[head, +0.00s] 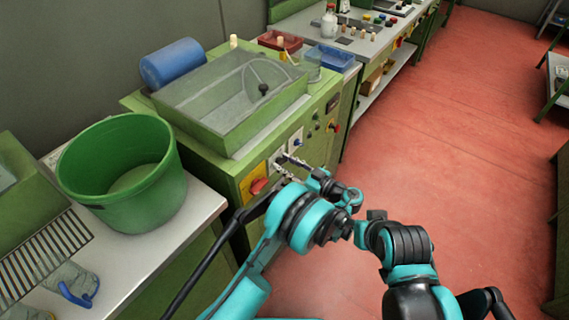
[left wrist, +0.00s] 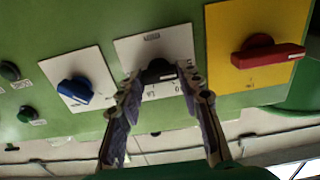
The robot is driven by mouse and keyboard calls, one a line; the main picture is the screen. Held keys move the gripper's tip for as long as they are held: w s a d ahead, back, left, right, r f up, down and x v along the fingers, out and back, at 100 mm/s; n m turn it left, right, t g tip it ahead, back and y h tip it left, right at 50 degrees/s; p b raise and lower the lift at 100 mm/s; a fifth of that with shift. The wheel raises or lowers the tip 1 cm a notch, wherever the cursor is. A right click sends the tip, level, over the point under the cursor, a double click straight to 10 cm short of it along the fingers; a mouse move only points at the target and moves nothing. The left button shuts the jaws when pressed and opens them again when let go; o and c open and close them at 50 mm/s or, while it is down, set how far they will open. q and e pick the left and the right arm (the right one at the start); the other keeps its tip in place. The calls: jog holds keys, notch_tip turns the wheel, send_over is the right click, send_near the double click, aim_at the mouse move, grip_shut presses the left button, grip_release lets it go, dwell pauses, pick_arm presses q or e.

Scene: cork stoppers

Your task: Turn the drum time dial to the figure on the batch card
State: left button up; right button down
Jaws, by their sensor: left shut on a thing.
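The drum time dial (left wrist: 158,69) is a black knob with a light pointer line on a white plate (left wrist: 182,42) in the left wrist view. Figures are printed on the plate, but most are too small or covered to read. My left gripper (left wrist: 161,77) has one finger on each side of the knob and is shut on it. In the head view my left gripper (head: 284,167) is at the front panel of the green machine (head: 236,168) and largely hides the dial. I cannot make out a batch card.
A red switch (left wrist: 268,54) on a yellow plate is right of the dial in the left wrist view; a blue knob (left wrist: 74,92) is left of it. A green bucket (head: 122,165) stands on the left bench. Red floor (head: 440,150) is clear to the right.

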pick_arm(q)
jog(key=c, duration=0.3)
jog(key=m, duration=0.5)
jog(key=shift+w, duration=0.1)
jog(key=m, duration=0.6)
jog(key=shift+m, duration=0.4)
jog(key=m, duration=0.6)
jog(key=shift+w+d+f, duration=0.1)
jog(key=m, duration=0.5)
jog(key=shift+f+m, duration=0.1)
jog(key=shift+m, duration=0.3)
